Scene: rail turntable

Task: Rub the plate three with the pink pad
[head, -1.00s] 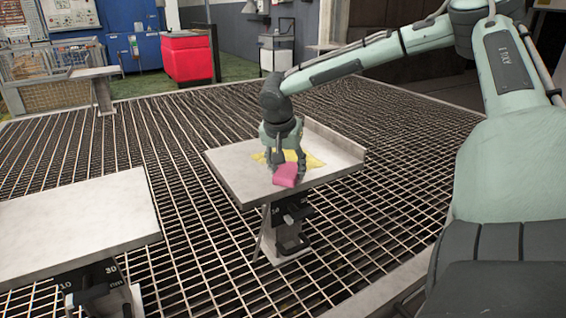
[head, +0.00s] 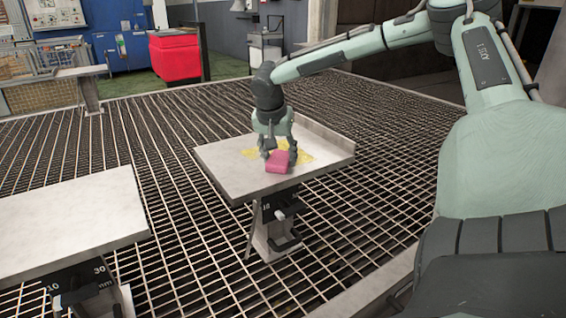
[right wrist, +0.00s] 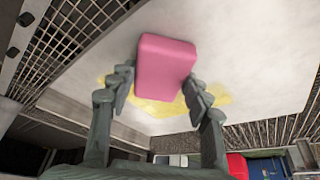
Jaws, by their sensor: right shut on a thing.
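The pink pad (head: 278,161) is held in my right gripper (head: 277,152), which is shut on it. The pad is at or just over the top of a pale plate (head: 230,178) on a stand; I cannot tell whether it touches. A yellow patch (head: 305,153) on the plate lies around and behind the pad. In the right wrist view the pad (right wrist: 166,67) sits between both fingers, with the yellow patch (right wrist: 160,108) on the plate (right wrist: 238,60) beyond it. My left gripper is not in view.
Another pale plate (head: 75,218) on a stand is at the left front, with a gap between the two. A third plate (head: 68,73) stands farther back. Metal grating (head: 190,240) covers the floor. A red cabinet (head: 176,57) is at the back. The plate has a raised back edge (head: 325,135).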

